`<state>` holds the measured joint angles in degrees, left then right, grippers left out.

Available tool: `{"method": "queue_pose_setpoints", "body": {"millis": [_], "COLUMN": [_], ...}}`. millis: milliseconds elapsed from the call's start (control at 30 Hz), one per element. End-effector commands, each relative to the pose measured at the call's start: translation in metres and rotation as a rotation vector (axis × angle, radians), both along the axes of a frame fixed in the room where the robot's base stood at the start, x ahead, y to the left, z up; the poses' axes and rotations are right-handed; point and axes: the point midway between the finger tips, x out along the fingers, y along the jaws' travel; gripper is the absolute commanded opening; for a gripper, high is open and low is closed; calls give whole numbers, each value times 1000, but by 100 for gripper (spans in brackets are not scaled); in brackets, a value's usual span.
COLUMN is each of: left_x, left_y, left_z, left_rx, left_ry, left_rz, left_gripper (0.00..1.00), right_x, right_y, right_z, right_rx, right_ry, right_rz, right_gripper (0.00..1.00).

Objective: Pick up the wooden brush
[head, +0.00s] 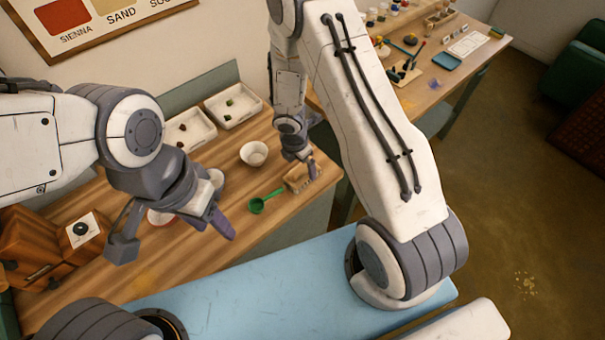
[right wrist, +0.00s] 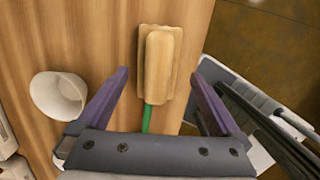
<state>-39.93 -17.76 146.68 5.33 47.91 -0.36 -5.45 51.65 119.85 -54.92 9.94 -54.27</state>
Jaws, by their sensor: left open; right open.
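The wooden brush (head: 297,184) lies on the wooden table near its right end, partly hidden by my right gripper (head: 303,166). In the right wrist view, the brush (right wrist: 157,65) is a pale, rounded wooden block on a slightly wider tan base. It lies ahead, between the lines of the purple fingers of my right gripper (right wrist: 161,78). That gripper is open and empty, with clear space on both sides of the brush. My left gripper (head: 178,238) is open and empty over the left part of the table, with its fingers spread wide.
A green scoop (head: 262,203) lies beside the brush; its green part (right wrist: 147,118) shows below it. A white bowl (head: 254,150) stands to the left. White trays (head: 234,104) sit at the back, a wooden box (head: 35,245) at far left. The table edge is close.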

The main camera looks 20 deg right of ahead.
Motion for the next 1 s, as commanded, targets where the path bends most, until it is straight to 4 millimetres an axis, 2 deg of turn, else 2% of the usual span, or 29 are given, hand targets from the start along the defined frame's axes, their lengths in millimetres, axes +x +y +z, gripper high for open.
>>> {"method": "queue_pose_setpoints", "body": {"millis": [233,300,367,1000], "left_x": [0,0,0,0], "left_y": [0,0,0,0], "left_z": [-5,-13,-14,-17], "left_rx": [0,0,0,0], "left_ry": [0,0,0,0], "left_rz": [1,2,2,3], "left_gripper": [50,50,50,50], "right_x": [7,8,8,9], "right_y": [-8,-9,-10,-10], "right_z": [-33,-44,-48,-52], "right_rx": [0,1,1,0], "right_ry": [3,1,1,0], "right_rz": [-1,-1,-2,-1], "right_gripper": [100,100,100,100]}}
